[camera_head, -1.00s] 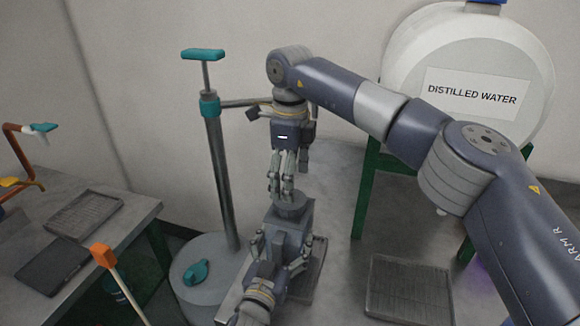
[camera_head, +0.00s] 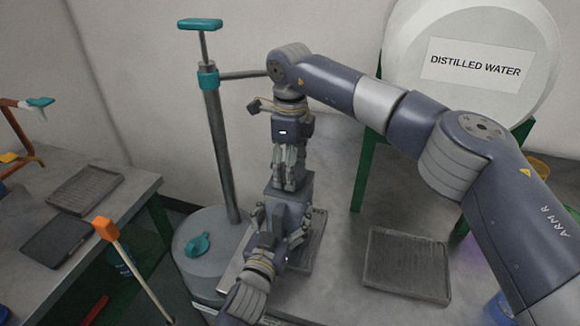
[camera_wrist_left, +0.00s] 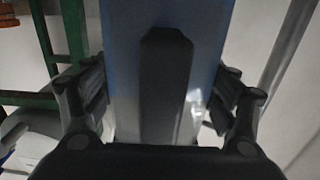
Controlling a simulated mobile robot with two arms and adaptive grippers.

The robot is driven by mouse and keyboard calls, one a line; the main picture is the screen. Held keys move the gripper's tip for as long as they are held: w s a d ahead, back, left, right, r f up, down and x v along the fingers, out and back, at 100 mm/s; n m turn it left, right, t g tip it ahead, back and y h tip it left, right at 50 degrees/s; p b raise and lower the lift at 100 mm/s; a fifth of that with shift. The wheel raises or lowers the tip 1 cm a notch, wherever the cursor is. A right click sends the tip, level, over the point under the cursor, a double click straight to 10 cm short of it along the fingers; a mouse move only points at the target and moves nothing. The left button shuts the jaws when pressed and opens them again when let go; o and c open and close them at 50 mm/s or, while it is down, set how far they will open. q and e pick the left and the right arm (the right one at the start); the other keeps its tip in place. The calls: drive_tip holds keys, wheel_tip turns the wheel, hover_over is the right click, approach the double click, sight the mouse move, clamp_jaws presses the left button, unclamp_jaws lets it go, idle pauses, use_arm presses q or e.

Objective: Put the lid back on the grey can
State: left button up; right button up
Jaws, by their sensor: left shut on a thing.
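The grey can (camera_head: 287,210) is an upright, boxy grey vessel in the head view. My left gripper (camera_head: 279,228) comes from below and is shut on its body, one finger along each side. In the left wrist view a blue-grey surface with a dark bar (camera_wrist_left: 165,85) fills the space between my left fingers. My right gripper (camera_head: 290,183) points straight down over the can's top, its fingertips at the opening. The fingers hide the top, so I cannot make out the lid or whether it is held.
A grey ribbed tray (camera_head: 408,263) lies right of the can. A metal post with a teal handle (camera_head: 200,25) stands behind left on a round base. The distilled water tank (camera_head: 475,65) is at back right, on a green stand. An orange-topped stick (camera_head: 106,228) rises at front left.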

drive_tip(key=o, duration=1.3)
drive_tip(key=shift+c, duration=0.2)
wheel_tip(320, 180, up, 12)
use_arm(q)
drive_tip(key=o, duration=2.1)
